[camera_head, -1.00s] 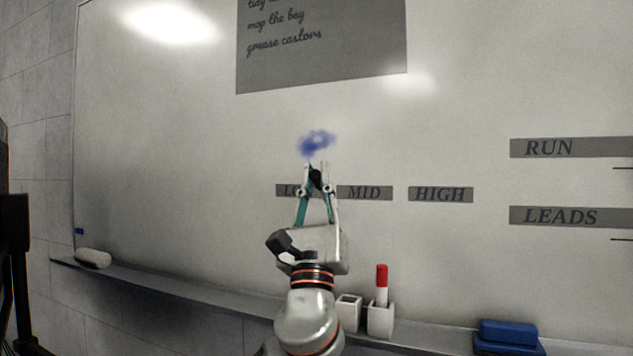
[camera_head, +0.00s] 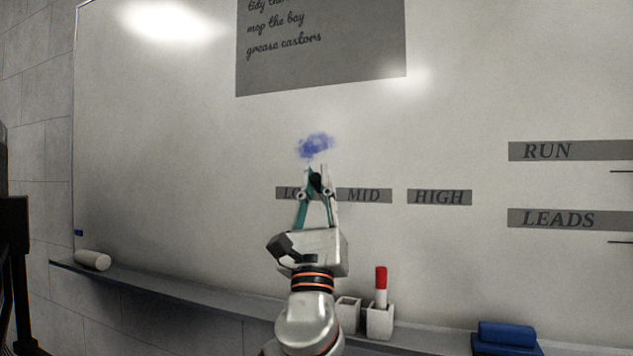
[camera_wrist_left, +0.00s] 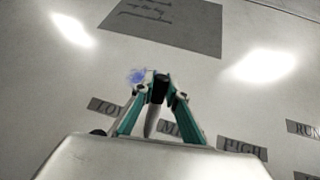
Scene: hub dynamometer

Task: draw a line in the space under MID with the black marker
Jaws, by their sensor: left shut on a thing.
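My left gripper (camera_head: 316,183) is in front of the whiteboard, between the LOW label (camera_head: 287,193) and the MID label (camera_head: 364,195). It is shut on a black marker (camera_head: 316,181), which also shows between the fingers in the left wrist view (camera_wrist_left: 157,92). I cannot tell whether the marker touches the board. The left gripper and arm hide part of the LOW label and the board below it. The board under MID (camera_head: 365,230) looks bare. My right gripper is not in view.
A blue smudge (camera_head: 316,145) is on the board above the gripper. The HIGH label (camera_head: 439,197) is right of MID. A ledge (camera_head: 200,298) below holds a white roll-like object (camera_head: 92,260), an empty-looking white holder (camera_head: 348,314), a red marker (camera_head: 381,287) in another holder (camera_head: 380,322), and blue blocks (camera_head: 506,335).

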